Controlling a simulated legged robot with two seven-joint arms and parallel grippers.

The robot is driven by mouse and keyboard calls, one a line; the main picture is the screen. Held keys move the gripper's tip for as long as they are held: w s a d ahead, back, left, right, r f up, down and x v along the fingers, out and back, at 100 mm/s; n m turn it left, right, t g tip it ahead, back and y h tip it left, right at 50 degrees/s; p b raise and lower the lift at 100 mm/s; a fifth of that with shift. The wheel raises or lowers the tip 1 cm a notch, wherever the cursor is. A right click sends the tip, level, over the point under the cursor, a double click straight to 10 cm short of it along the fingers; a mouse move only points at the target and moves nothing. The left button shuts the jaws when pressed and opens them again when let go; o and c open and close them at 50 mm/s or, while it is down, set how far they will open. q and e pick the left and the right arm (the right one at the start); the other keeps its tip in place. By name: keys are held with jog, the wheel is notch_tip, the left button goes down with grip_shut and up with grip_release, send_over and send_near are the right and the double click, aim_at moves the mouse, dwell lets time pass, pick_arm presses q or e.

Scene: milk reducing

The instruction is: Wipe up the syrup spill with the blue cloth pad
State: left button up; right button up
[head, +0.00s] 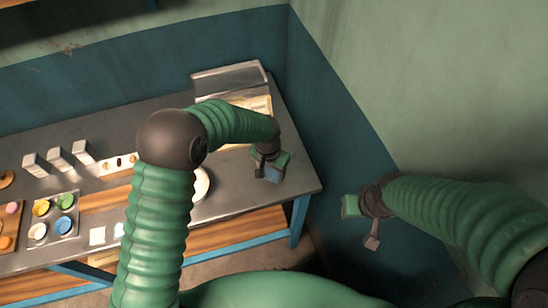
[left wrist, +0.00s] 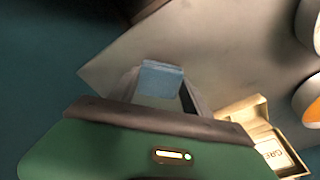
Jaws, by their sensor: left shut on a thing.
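My left gripper (head: 268,170) is over the right end of the metal table (head: 236,183), near its right edge. It is shut on the blue cloth pad (head: 273,174). In the left wrist view the pad (left wrist: 161,80) sits between the two fingertips, in front of the grey tabletop. I cannot tell whether the pad touches the table. I cannot make out the syrup spill in either view; my left arm covers part of the table. My right gripper (head: 372,238) hangs off the table to the right, and its jaw opening is unclear.
A metal case (head: 228,82) stands at the back right corner. White cartons (head: 58,158) and a tray of coloured cups (head: 53,216) are on the left. A white round dish (head: 201,184) is partly behind my left arm. An open box (left wrist: 268,150) shows in the wrist view.

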pick_arm(q)
jog(key=shift+a+r+p, duration=0.25)
jog(key=shift+r+p, duration=0.3)
jog(key=shift+r, duration=0.55)
jog(key=shift+r+p, duration=0.6)
jog(key=shift+r, duration=0.1)
jog(key=shift+d+r+p, duration=0.1)
jog(key=shift+r+p, duration=0.3)
jog(key=shift+r, duration=0.15)
jog(key=shift+d+r, duration=0.1)
jog(key=shift+d, duration=0.05)
jog(key=shift+a, duration=0.2)
